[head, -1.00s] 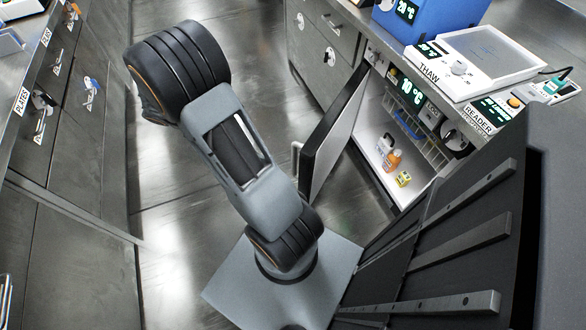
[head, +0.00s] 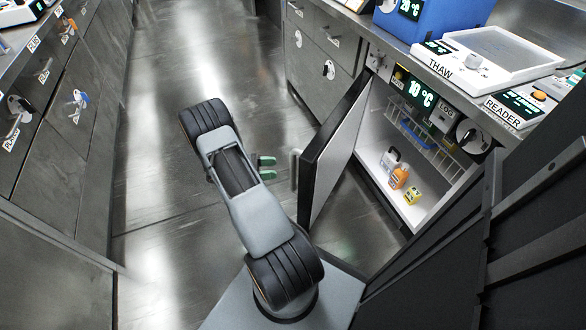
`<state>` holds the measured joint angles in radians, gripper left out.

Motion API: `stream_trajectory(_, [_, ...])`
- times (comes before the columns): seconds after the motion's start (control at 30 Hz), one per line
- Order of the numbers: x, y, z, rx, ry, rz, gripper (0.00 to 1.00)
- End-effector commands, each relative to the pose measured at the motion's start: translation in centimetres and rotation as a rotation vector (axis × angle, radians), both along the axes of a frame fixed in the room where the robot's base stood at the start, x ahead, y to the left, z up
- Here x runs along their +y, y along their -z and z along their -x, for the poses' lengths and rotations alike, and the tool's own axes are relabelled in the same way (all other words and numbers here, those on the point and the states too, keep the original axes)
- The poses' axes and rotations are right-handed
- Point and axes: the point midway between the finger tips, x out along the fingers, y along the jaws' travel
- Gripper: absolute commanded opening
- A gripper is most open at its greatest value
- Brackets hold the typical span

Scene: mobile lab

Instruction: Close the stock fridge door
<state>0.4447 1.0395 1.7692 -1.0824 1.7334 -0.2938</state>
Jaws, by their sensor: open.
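The stock fridge door (head: 333,150) stands wide open, swung out to the left of the lit fridge interior (head: 440,185). Its pale vertical handle (head: 295,171) is on the door's outer side, at the free edge. My gripper (head: 267,167) shows as two green-tipped fingers just left of the handle, pointing toward it. The fingers are open, with a gap between them, and they look apart from the handle. My arm hides the gripper's base.
Inside the fridge are an orange bottle (head: 399,177), a yellow box (head: 412,195) and a wire rack (head: 428,143). Above it the counter holds a thaw plate (head: 495,60), a reader (head: 518,106) and a blue device (head: 440,20). Drawers (head: 50,95) line the left; the floor between (head: 180,160) is clear.

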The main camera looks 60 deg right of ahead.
Motion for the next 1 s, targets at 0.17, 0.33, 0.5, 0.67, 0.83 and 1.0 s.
stream_trajectory(0.17, [-2.0,0.2,2.8,-0.001,0.004,0.0,0.48])
stream_trajectory(0.33, [-3.4,0.1,4.8,-0.001,0.002,-0.001,0.48])
stream_trajectory(0.5, [-4.2,0.1,6.0,-0.002,0.001,0.0,0.48])
stream_trajectory(0.67, [-4.5,0.0,6.4,-0.003,0.0,0.0,0.48])
stream_trajectory(0.83, [-4.5,0.0,6.5,-0.002,0.0,0.0,0.48])
stream_trajectory(1.0, [-4.5,0.0,6.5,-0.002,0.0,0.0,0.42])
